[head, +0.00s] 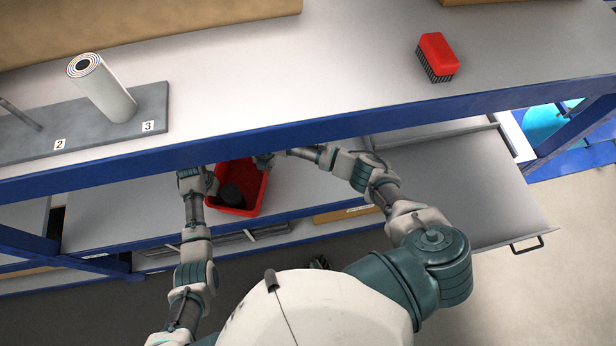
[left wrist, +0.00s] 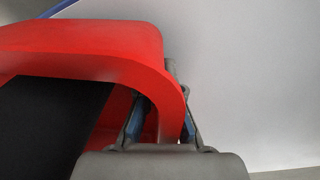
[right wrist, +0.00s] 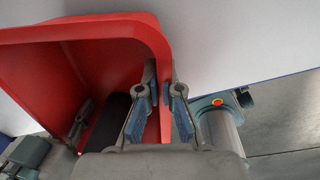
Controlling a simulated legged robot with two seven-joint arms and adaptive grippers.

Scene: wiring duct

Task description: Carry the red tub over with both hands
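The red tub (head: 249,172) is open-topped and is at the lower grey worktop, beneath the front beam of the upper shelf. A black cylindrical object (head: 231,194) lies inside it. My left gripper (head: 207,184) is at the tub's left wall. In the left wrist view its fingers (left wrist: 163,115) straddle the red rim (left wrist: 120,45) and pinch it. My right gripper (head: 263,161) is at the opposite wall. In the right wrist view its fingers (right wrist: 160,95) close on the rim (right wrist: 90,28) from both sides. I cannot tell whether the tub's base touches the worktop.
The blue beam (head: 300,137) of the upper shelf runs close above the tub. On that shelf are a red brush (head: 437,57) and a white roll (head: 101,87) on a numbered grey board. The lower worktop (head: 310,187) is clear to the right; an open drawer (head: 470,185) juts out there.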

